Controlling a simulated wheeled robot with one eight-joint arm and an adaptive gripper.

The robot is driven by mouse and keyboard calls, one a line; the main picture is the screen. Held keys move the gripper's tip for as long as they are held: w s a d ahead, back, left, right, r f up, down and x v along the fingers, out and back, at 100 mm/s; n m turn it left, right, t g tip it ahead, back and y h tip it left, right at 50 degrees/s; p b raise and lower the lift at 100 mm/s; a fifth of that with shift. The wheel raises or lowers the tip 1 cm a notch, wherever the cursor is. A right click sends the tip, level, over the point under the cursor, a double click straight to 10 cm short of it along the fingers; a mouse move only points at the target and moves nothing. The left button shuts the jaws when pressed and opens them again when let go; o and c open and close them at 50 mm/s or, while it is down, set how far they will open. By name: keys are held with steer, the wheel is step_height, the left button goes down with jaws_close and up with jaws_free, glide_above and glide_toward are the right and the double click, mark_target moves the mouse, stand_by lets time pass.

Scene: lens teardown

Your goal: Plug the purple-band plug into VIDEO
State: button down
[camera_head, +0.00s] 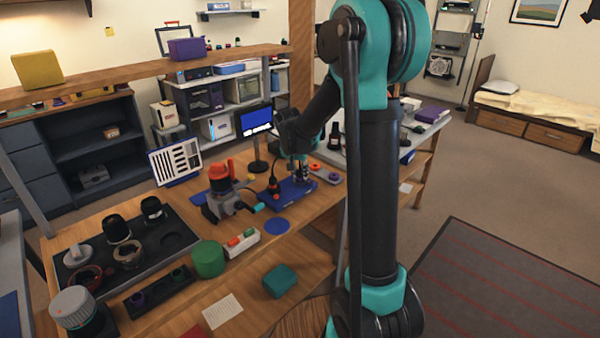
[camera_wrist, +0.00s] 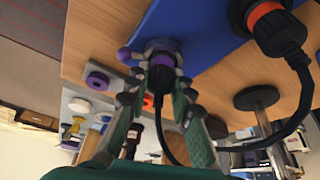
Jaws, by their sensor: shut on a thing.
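The purple-band plug (camera_wrist: 161,76) is between the fingers of my gripper (camera_wrist: 157,66) in the wrist view. The gripper is shut on it. Its black body and purple band show, and a black cable hangs from it. The plug's front end is at the blue panel (camera_wrist: 196,30); I cannot tell whether it is seated or just against it. The VIDEO label is not readable. In the head view my gripper (camera_head: 300,172) is over the blue panel (camera_head: 285,196), and the plug is too small to make out clearly.
An orange-band plug (camera_wrist: 267,17) with a black cable stands at the panel beside my gripper. A purple ring piece (camera_wrist: 97,81) lies on the bench nearby. A monitor (camera_head: 254,120) stands behind the panel, and a red-topped device (camera_head: 219,178) is left of it.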

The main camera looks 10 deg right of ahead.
steer(key=c, duration=1.3)
jaws_free()
steer(key=shift+o, duration=0.2)
steer(key=v, duration=1.2)
